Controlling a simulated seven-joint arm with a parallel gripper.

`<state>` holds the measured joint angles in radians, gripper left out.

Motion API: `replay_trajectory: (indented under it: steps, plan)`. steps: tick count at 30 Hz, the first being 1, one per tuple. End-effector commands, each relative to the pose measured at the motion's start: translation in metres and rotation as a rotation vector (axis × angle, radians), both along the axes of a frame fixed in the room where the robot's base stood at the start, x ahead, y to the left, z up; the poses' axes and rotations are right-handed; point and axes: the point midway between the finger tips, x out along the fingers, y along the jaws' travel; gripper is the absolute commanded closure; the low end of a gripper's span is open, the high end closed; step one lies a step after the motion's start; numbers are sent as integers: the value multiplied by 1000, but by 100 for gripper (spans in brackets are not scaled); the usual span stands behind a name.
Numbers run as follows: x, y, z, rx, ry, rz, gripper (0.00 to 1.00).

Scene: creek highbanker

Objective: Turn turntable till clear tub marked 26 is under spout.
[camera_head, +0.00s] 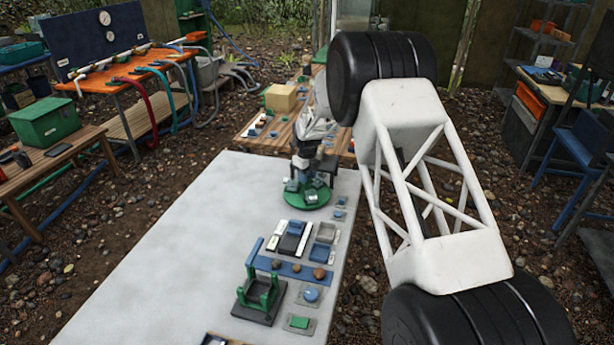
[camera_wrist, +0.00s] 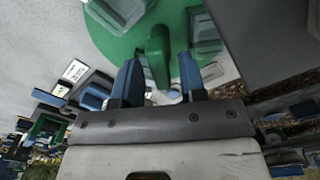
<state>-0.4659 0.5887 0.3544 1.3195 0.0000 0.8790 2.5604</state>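A round green turntable (camera_head: 307,204) stands on the pale tabletop, with several small clear tubs (camera_head: 292,186) on it. In the wrist view the green turntable (camera_wrist: 178,18) fills the top, with one clear tub (camera_wrist: 122,12) at upper left and another tub (camera_wrist: 205,32) at upper right. No number is legible on any tub, so I cannot pick out tub 26. An upright green peg (camera_wrist: 155,52) rises from the turntable. My gripper (camera_wrist: 161,82) is open, its two blue fingers apart around or just before the peg. I cannot make out the spout; my arm covers part of the turntable.
Trays and small blocks (camera_head: 293,240) and a green-and-black stand (camera_head: 260,293) lie nearer on the pale table (camera_head: 165,250). Its left side is clear. A wooden table with a tan box (camera_head: 281,97) stands behind. An orange bench (camera_head: 130,85) with hoses is at left.

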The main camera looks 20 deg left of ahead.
Motion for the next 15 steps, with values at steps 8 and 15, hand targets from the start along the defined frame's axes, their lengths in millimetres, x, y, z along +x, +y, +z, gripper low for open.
replay_trajectory:
  steps: [8,15]
  plan:
    - [0,0,12,1,-1,0,62]
    - [0,0,28,1,-1,0,62]
